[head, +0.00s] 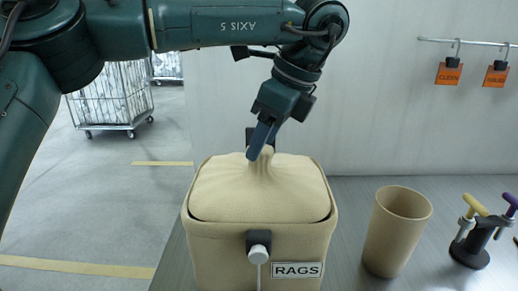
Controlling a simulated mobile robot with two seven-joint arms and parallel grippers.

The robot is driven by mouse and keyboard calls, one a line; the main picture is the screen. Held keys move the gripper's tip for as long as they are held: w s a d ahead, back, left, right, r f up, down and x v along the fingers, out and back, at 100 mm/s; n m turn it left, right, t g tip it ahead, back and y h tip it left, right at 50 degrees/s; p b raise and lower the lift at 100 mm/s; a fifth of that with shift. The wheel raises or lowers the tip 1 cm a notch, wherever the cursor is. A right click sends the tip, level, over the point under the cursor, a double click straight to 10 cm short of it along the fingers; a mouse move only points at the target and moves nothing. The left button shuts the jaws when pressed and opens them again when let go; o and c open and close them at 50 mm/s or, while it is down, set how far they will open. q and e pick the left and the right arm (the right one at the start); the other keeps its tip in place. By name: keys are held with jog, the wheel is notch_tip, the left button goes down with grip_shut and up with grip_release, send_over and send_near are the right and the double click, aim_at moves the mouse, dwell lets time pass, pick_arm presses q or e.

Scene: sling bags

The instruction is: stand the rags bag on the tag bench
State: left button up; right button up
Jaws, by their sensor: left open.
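The rags bag (283,184) is beige cloth, with its top gathered into a short neck. It sits within the rim of a beige square-sided holder (214,240) with a RAGS label (297,270) on its front. The lower part of the bag is hidden. My left gripper (258,147) comes down from above, tilted, with its dark fingers at the gathered neck. The fingers overlap the neck in the picture; contact cannot be told. A grey bench top (345,215) lies right of and behind the holder. My right gripper is out of view.
A beige cup-shaped container (396,232) stands on the bench, right of the holder. A black stand with yellow- and purple-handled tools (473,242) is farther right. Orange tags (448,74) hang from a wall rail. A wire cart (112,95) stands on the floor at back left.

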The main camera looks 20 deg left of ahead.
pick_arm(q)
jog(key=v, duration=0.9)
jog(key=shift+p, duration=0.45)
